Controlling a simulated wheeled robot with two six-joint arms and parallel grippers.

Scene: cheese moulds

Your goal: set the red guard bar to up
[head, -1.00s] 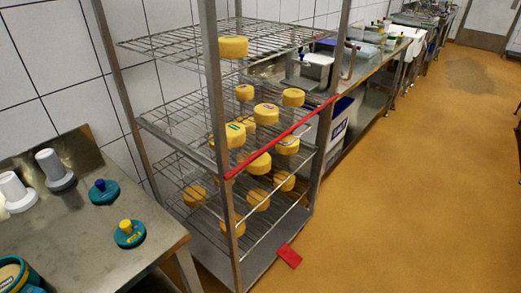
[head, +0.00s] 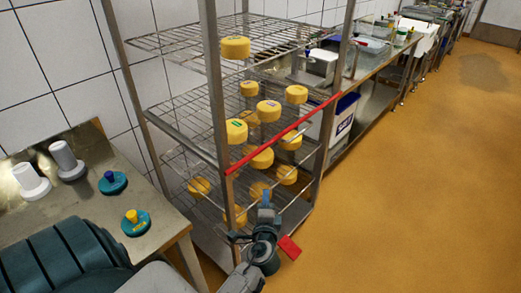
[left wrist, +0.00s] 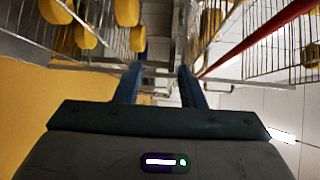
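The red guard bar (head: 284,134) lies across the open front of the wire rack, from the near left post to the right post, roughly along a shelf edge. In the left wrist view the bar (left wrist: 262,36) runs slantwise at the upper right, beyond and to the right of my fingers. My left gripper (head: 254,218) is in front of the rack's lower shelves, below the bar and apart from it. Its two fingers (left wrist: 158,78) stand apart with nothing between them. My right gripper is in neither view.
The steel rack (head: 210,88) holds several yellow cheeses (head: 262,158). A red flat piece (head: 290,247) lies by the rack's foot. A steel table (head: 88,208) with white and teal moulds stands left. The orange floor (head: 420,190) at right is clear.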

